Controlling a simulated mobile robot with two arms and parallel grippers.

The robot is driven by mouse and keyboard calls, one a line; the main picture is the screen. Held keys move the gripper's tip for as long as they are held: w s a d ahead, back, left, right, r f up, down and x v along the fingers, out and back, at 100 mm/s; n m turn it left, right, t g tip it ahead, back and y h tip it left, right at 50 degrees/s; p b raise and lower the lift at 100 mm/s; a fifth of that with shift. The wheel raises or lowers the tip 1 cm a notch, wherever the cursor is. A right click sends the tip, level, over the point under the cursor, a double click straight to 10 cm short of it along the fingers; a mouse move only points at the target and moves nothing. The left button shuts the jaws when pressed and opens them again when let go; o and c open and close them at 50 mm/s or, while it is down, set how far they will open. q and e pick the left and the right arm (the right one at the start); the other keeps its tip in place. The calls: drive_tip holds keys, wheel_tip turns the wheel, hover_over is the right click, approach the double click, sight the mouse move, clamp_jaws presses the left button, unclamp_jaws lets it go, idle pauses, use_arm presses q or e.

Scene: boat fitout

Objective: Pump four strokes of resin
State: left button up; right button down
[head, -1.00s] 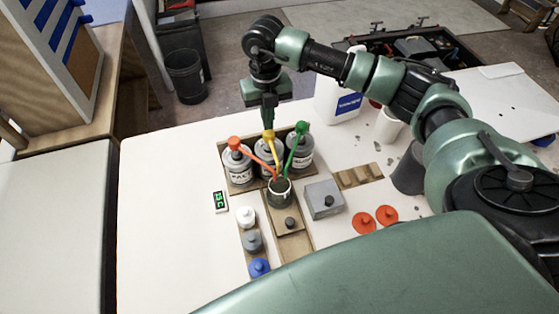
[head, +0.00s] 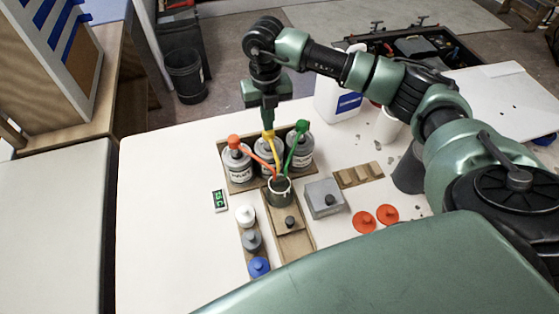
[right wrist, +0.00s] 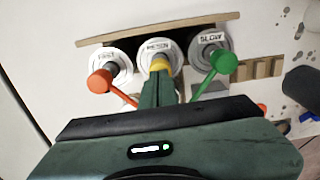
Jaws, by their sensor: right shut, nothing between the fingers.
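Three pump bottles stand in a row in a wooden holder (head: 236,188). The wrist view reads FAST on the orange-pump bottle (right wrist: 106,64), RESIN on the middle bottle (right wrist: 157,45) and SLOW on the green-pump bottle (right wrist: 211,41). The yellow pump (head: 269,137) belongs to the resin bottle. All three spouts reach toward a dark cup (head: 279,194) in front. My right gripper (head: 268,125) points down, shut and empty, at the top of the yellow pump head, seemingly touching it. Its fingers (right wrist: 158,90) partly hide the yellow head. The cup's contents are unclear. My left gripper is not in view.
A small green-lit display (head: 220,201) stands left of the cup. White, grey and blue knobbed pieces (head: 252,241) line a strip in front. A grey box (head: 323,199) and two orange discs (head: 375,218) lie right. A white jug (head: 338,98) stands behind. The table's left is clear.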

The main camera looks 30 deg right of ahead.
drive_tip(key=shift+f+b, duration=1.2)
drive_tip(key=shift+f, duration=0.6)
drive_tip(key=shift+r, duration=0.2)
drive_tip(key=shift+r+p, duration=1.35)
drive_tip(key=shift+r, duration=0.65)
drive_tip(key=shift+f, duration=0.1)
